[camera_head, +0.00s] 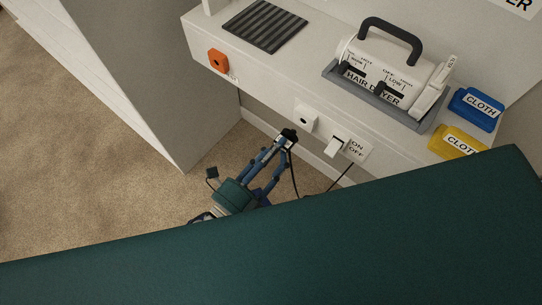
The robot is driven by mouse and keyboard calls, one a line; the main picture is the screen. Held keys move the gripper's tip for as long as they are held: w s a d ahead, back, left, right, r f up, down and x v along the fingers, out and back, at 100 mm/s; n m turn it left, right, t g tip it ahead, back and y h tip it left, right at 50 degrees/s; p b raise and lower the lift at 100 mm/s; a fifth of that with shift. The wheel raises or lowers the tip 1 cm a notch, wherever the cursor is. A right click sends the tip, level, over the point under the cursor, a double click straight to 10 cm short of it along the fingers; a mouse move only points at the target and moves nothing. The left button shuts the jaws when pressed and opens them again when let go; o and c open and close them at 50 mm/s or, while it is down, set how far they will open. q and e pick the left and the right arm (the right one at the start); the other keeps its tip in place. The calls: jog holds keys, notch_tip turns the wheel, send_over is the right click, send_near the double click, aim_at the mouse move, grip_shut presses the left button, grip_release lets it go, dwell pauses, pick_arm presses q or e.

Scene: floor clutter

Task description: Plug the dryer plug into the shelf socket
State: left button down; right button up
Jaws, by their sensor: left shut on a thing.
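The shelf socket (306,119) is a white block with a dark hole on the front face of the white shelf. My left gripper (281,144) is below and left of it, shut on the small black dryer plug (289,134). The plug is close to the socket but looks apart from it. A dark cable (293,172) hangs down from the plug. The hair dryer (388,66), white with a dark handle, sits in a grey tray (418,122) on the shelf. My right gripper is not in view.
A white switch (335,146) with an ON/OFF label (356,149) is right of the socket. An orange knob (217,61) is to its left. Open carpet (90,150) lies left.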

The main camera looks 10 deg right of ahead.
aim_at(290, 138)
pick_arm(q)
jog(key=shift+x, duration=1.05)
jog(key=shift+x, duration=1.4)
dwell(0.9)
jog(key=c, duration=1.2)
grip_release()
jog(key=shift+f, duration=0.15)
jog(key=v, duration=1.2)
